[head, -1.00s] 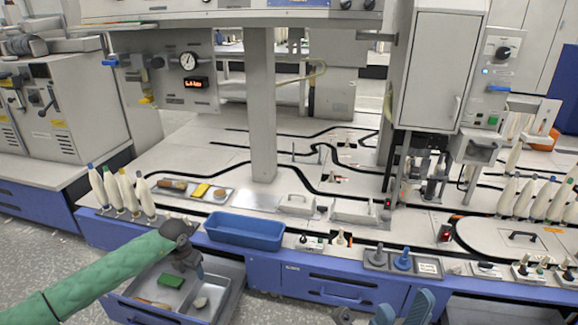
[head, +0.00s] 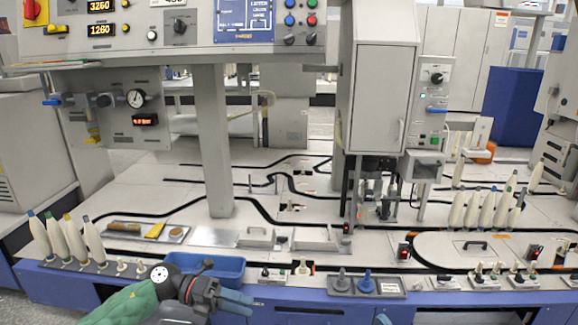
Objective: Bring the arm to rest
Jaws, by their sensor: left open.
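My left arm comes in from the lower left in its green sleeve (head: 125,303). Its gripper (head: 240,301) is in front of the blue bin (head: 215,267) and covers part of its front. The blue-grey fingers point right, and I see nothing held between them. The gripper is open. A small blue piece at the bottom edge (head: 382,319) looks like the tip of my right gripper. The rest of it is outside the picture, so its state does not show.
A row of white bobbins (head: 58,240) stands at the left, with more (head: 480,210) at the right. The worktop behind is largely flat.

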